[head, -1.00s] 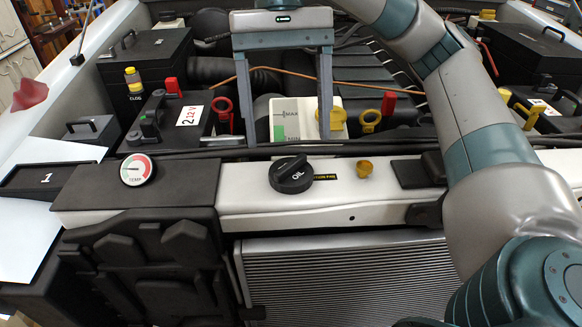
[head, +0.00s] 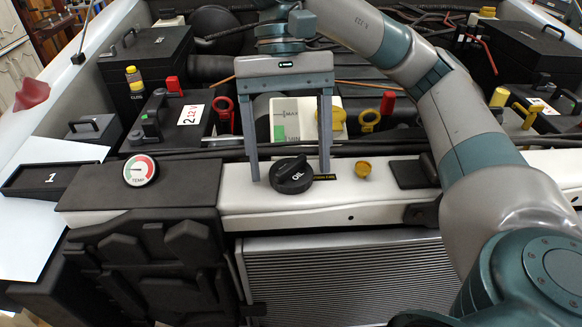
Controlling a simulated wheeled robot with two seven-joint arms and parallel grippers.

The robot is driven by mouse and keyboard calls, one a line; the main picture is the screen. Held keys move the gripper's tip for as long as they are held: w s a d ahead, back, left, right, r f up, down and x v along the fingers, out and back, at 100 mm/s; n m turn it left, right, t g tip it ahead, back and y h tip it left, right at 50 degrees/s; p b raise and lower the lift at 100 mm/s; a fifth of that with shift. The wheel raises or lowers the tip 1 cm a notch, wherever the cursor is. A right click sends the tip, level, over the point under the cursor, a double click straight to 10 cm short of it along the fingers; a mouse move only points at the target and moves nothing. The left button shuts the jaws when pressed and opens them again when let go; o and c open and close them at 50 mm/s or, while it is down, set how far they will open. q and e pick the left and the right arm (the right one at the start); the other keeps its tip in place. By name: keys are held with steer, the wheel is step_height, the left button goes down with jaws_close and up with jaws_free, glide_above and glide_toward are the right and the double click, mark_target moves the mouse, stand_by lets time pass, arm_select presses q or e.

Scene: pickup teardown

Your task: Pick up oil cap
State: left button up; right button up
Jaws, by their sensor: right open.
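The black round oil cap (head: 291,176), marked OIL and with a raised grip bar, sits on the white front crossbar (head: 338,190) above the radiator. My right gripper (head: 290,176) comes from above with its two grey fingers pointing down. It is open. In the picture its fingertips lie to the left and right of the cap, the left one near the cap's edge and the right one just behind its right side. I cannot tell whether either finger touches it. My left gripper is not in view.
A small yellow cap (head: 363,169) stands right of the oil cap. A temperature gauge (head: 140,170) is to the left. Behind are a battery (head: 182,112), a white reservoir (head: 292,118) and a yellow-handled dipstick (head: 369,121). The radiator (head: 345,280) is below the crossbar.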

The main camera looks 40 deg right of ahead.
mark_target(291, 167)
steer(key=c, duration=1.1)
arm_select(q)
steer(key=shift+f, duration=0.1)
arm_select(e)
steer(key=shift+r, duration=0.15)
steer(key=shift+r+b, duration=0.3)
steer(key=shift+r, duration=0.1)
step_height(291, 167, up, 3)
steer(key=shift+f+b, duration=0.2)
steer(key=shift+b, duration=0.1)
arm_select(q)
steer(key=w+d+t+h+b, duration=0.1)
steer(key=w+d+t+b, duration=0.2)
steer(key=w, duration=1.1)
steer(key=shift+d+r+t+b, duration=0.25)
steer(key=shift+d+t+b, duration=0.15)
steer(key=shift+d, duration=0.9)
arm_select(e)
steer(key=shift+s+a+r, duration=1.2)
steer(key=shift+a+r, duration=0.05)
steer(key=shift+a, duration=0.3)
steer(key=shift+s+a+r, duration=1.2)
steer(key=shift+a, duration=0.3)
steer(key=shift+s+a+r, duration=1.2)
steer(key=shift+a+r, duration=0.05)
steer(key=shift+a, duration=0.3)
